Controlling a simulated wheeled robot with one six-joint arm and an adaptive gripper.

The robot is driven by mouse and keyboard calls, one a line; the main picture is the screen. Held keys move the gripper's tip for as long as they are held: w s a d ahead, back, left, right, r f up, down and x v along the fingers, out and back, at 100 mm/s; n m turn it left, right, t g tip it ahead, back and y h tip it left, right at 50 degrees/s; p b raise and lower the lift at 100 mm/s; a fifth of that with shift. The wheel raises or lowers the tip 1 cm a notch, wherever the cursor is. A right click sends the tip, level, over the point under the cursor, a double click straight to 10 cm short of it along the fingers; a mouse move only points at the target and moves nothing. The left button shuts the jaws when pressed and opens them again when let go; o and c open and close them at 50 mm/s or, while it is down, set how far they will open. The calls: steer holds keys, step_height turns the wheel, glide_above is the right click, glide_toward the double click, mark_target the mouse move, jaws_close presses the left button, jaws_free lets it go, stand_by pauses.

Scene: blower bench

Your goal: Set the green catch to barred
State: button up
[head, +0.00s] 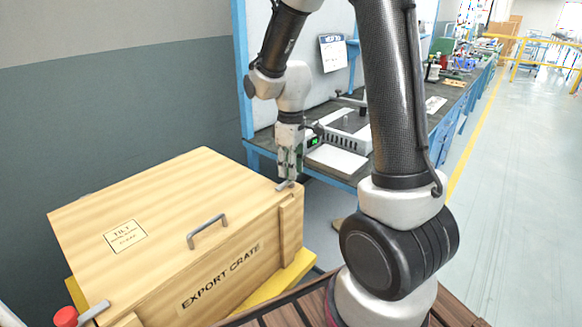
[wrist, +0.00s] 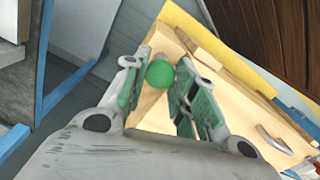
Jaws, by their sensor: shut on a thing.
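The wooden export crate (head: 150,205) stands at the left in the head view, with its lid lying flat. The green catch (wrist: 160,73) shows in the wrist view as a round green knob at a corner of the crate. My gripper (wrist: 157,77) is shut on this knob, with one finger on each side of it. In the head view my gripper (head: 289,174) points down at the crate's far right corner. A bit of grey metal shows there under the fingertips. The green knob itself is hidden by the fingers in that view, and I cannot tell the catch's setting.
A red knob (head: 66,316) on a grey lever sits at the crate's near left corner. A blue-framed workbench (head: 340,165) with equipment stands close behind my gripper. Open floor lies at the right.

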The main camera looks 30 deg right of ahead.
steer(key=o, duration=1)
steer(key=shift+o, duration=0.2)
steer(key=shift+r, duration=0.1)
step_height(320, 180, up, 12)
steer(key=s+d+r+m+t, duration=0.1)
steer(key=s+r+m+t, duration=0.1)
steer(key=s, duration=0.8)
steer(key=s+d+r+m+t, duration=0.2)
steer(key=s+m, duration=0.3)
steer(key=s, duration=0.4)
steer(key=shift+s+r+m, duration=0.3)
steer(key=shift+s+r, duration=0.05)
steer(key=shift+r, duration=0.2)
